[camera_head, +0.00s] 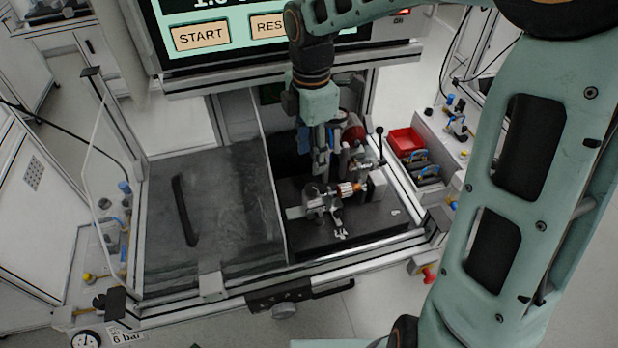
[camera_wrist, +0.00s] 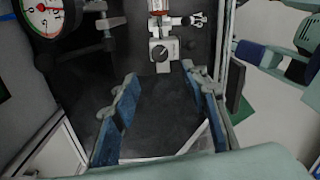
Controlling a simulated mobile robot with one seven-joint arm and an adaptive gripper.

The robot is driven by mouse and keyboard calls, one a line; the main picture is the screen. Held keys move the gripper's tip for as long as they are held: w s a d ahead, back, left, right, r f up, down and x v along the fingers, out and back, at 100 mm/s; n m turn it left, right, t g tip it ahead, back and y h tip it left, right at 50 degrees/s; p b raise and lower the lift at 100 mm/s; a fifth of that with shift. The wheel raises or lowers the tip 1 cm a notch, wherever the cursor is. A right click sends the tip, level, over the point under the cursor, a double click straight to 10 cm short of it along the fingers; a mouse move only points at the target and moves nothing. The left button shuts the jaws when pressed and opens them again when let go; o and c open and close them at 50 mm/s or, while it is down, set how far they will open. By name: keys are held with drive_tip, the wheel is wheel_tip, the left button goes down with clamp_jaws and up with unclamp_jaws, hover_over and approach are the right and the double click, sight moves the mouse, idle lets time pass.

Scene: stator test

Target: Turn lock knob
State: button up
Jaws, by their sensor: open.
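A dark round knob (camera_wrist: 160,53) sits on a small pale block in the wrist view, below a fixture with a copper-coloured part (camera_wrist: 158,8). I take it for the lock knob; no label shows. My gripper (camera_wrist: 160,74) is open, its two blue-padded fingers spread apart with nothing between them. The knob appears just beyond the fingertips, roughly between them and apart from them. In the head view my gripper (camera_head: 321,165) points down over the test fixture (camera_head: 318,203), at its back side. The knob cannot be made out in the head view.
A dial gauge (camera_wrist: 48,14) stands close at upper left in the wrist view. An upright black-tipped lever (camera_head: 380,145) and a red bin (camera_head: 406,141) are right of the fixture. The START screen (camera_head: 200,36) is behind.

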sight(311, 187)
wheel_tip(311, 187, down, 10)
idle(0.4)
clamp_jaws()
